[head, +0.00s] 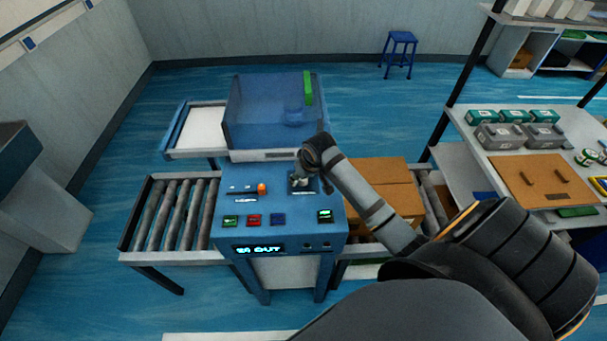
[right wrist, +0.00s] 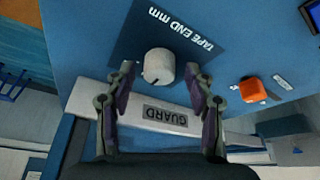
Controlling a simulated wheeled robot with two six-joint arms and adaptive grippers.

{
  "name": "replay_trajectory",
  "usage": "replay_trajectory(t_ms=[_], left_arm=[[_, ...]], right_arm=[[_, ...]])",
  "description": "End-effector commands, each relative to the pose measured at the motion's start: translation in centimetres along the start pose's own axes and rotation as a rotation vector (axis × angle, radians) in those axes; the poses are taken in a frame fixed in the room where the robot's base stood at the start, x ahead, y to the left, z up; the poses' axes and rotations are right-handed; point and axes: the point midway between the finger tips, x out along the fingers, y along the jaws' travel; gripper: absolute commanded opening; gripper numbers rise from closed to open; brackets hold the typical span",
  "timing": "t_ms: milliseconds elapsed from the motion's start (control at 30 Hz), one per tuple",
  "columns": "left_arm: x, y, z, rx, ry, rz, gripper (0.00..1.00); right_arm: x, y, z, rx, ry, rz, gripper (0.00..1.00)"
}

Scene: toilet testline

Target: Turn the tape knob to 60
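The tape knob (right wrist: 159,66) is a round light-grey cap on a dark-blue plate (right wrist: 125,45) lettered "TAPE END mm". A small dark mark shows near its lower edge; no number scale is legible. My right gripper (right wrist: 160,75) is open, with one finger on each side of the knob and visible gaps to it. In the head view my right gripper (head: 302,180) is over the right part of the blue machine's control panel (head: 270,205), and it largely hides the knob. My left gripper is not in view.
An orange knob or button (head: 262,188) sits left of the plate. Green, red and blue buttons (head: 253,219) line the panel's front above a lit display (head: 259,249). A cardboard box (head: 385,180) stands on the right conveyor, beneath my forearm. The left rollers (head: 172,212) are empty.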

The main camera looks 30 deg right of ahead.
Motion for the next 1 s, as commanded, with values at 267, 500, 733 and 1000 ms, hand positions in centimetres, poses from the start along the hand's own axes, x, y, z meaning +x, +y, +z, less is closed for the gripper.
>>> replay_trajectory(t_ms=[267,500,733,1000], left_arm=[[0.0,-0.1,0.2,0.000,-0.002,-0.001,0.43],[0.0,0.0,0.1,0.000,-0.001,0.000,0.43],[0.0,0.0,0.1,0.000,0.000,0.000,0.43],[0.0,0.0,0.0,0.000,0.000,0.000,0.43]], right_arm=[[-0.3,0.1,0.0,-0.001,0.000,0.001,0.55],[-5.0,0.1,-0.1,-0.004,0.004,0.004,0.55],[-10.0,0.1,-0.1,-0.003,0.003,0.004,0.55],[-12.0,0.0,0.0,0.000,-0.001,0.001,0.55]])
